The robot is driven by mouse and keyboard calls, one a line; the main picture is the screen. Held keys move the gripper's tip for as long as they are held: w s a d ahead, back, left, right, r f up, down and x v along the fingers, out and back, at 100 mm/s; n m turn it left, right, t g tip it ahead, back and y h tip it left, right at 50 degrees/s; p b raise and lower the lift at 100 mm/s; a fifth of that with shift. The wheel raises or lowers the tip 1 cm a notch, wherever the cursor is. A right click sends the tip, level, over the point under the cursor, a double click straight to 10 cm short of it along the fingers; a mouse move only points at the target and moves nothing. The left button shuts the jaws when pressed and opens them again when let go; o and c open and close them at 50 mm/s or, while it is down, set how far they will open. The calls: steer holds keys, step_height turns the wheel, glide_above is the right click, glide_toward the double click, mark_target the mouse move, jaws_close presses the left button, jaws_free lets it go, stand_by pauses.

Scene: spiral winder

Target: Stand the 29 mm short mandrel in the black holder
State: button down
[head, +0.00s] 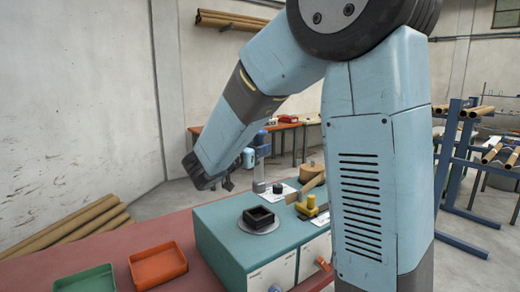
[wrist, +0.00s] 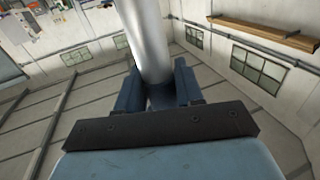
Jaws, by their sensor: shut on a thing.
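The mandrel (wrist: 150,42) is a smooth silver cylinder. In the wrist view it stands between the blue fingers of my gripper (wrist: 157,88), which is shut on it; its far end runs out of the top of the picture. In the head view my gripper (head: 229,181) is at the left, past the bent arm, and its fingers are too small to make out well. The black holder (head: 259,216) is a square, open-topped black piece on a grey round plate on the teal-topped cabinet. It is nearer than my gripper and apart from it.
An upright grey cylinder (head: 258,174) shows near my gripper; I cannot tell whether it is the held mandrel. Green (head: 86,281) and orange (head: 158,266) trays lie left.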

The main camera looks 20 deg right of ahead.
mark_target(256, 180)
steer(key=shift+f, duration=4.8)
steer(key=c, duration=0.6)
jaws_free()
steer(key=shift+c, duration=0.2)
steer(key=v, duration=1.3)
steer(key=shift+s+a, duration=0.2)
steer(key=shift+a, duration=0.15)
